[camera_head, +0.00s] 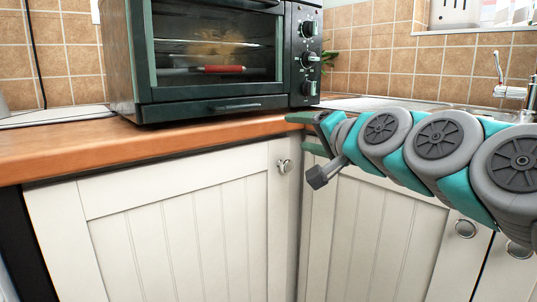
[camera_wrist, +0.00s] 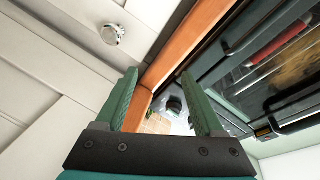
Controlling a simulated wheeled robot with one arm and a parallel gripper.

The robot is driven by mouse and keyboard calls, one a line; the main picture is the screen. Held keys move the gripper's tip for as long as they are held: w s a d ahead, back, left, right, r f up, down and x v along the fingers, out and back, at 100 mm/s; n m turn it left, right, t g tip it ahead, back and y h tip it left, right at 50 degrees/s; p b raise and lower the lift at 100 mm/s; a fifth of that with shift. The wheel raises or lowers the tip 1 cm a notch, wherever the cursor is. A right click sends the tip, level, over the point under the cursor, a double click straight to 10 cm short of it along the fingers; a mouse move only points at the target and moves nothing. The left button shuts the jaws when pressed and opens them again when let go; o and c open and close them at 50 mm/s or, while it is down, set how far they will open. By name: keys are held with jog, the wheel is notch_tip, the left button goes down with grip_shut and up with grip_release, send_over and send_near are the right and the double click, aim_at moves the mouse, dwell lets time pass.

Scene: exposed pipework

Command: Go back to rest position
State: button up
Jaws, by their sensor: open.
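My gripper (camera_head: 300,132) is at the edge of the wooden counter, in front of the lower right corner of the toaster oven (camera_head: 220,106). My grey and teal arm reaches in from the right in the head view. In the wrist view my gripper (camera_wrist: 160,92) shows two green fingers spread apart, with nothing held between them. The oven (camera_wrist: 262,95) appears on the right there, with its glass door shut. Food and a red-handled item (camera_head: 218,69) are seen behind the glass.
The counter edge (camera_head: 90,155) runs close to my gripper. White cabinets with round knobs (camera_head: 285,166) stand below it. A sink with a tap (camera_head: 513,90) is at the right, and a tiled wall (camera_head: 370,45) is behind. The space before the left cabinet is clear.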

jog(key=s+a+f+n+g+h+p, duration=0.1)
jog(key=s+a+f+n+g+p, duration=0.2)
jog(key=s+f, duration=0.45)
jog(key=s+a+f+n+g+h+p, duration=0.15)
jog(key=s+f+n+g, duration=0.35)
jog(key=f, duration=0.6)
jog(key=s+d+f+g+h+p, duration=0.1)
jog(key=s+d+f+g, duration=0.2)
jog(key=s, duration=0.4)
jog(key=s+d+f+g+h+p, duration=0.1)
jog(key=s+d+f+g+p, duration=0.1)
jog(key=s, duration=0.5)
jog(key=s+d+f+g+h+p, duration=0.1)
jog(key=s+d+f+g, duration=0.3)
jog(key=s, duration=0.3)
jog(key=shift+s+d+f+h+p, duration=0.2)
jog(key=shift+f+h+p, duration=0.15)
jog(key=shift+f, duration=0.45)
